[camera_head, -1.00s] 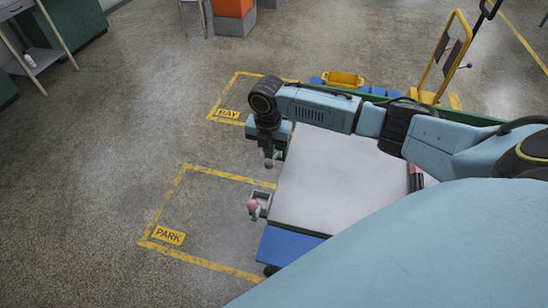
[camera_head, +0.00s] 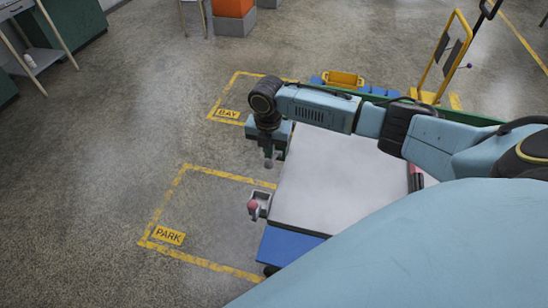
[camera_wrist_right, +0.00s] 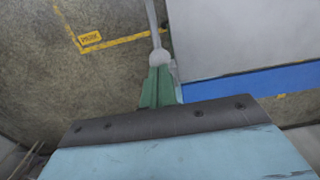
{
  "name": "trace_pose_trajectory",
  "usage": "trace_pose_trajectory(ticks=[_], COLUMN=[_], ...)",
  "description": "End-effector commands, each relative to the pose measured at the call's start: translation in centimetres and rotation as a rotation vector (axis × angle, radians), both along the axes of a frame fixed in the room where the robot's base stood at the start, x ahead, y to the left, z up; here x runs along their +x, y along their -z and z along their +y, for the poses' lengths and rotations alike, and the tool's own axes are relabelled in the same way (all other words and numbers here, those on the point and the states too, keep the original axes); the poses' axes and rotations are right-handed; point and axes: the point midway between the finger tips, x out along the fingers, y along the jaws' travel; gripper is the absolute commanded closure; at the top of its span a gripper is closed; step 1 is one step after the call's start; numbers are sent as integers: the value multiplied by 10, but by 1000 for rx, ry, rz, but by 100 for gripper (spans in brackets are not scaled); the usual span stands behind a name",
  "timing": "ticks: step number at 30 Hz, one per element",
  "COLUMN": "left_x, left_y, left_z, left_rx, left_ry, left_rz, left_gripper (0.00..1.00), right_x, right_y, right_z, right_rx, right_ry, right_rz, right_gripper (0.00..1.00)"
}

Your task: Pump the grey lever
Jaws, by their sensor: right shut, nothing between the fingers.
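The grey lever shows in the right wrist view as a thin grey rod with a pale round knob (camera_wrist_right: 159,58). In the head view the grey knob (camera_head: 269,163) sits just below my right gripper (camera_head: 271,151), left of the white-topped cart. My right gripper has green fingers (camera_wrist_right: 160,78), which are shut with nothing between them. Their tips are right at the knob in the wrist view; whether they touch it I cannot tell. The lever's lower end is hidden in the head view. My left gripper is out of view.
A pink-red knob (camera_head: 252,205) stands by a grey bracket at the cart's left edge. The cart's white top (camera_head: 335,185) is clear, with a blue side (camera_head: 285,246). Yellow floor markings read PARK (camera_head: 169,236) and BAY (camera_head: 228,113). The floor at left is open.

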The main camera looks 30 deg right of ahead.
Motion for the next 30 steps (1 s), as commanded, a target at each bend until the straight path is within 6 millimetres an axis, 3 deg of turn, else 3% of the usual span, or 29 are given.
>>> trace_pose_trajectory(ticks=[3,7,30], left_x=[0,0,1], left_y=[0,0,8], left_z=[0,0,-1], left_rx=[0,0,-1], left_ry=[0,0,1], left_rz=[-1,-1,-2], left_gripper=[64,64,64], right_x=[0,0,0], right_y=[0,0,14], right_z=[0,0,0], right_rx=[0,0,-1], right_ry=[0,0,-1], right_rz=[0,0,1], right_gripper=[100,87,87])
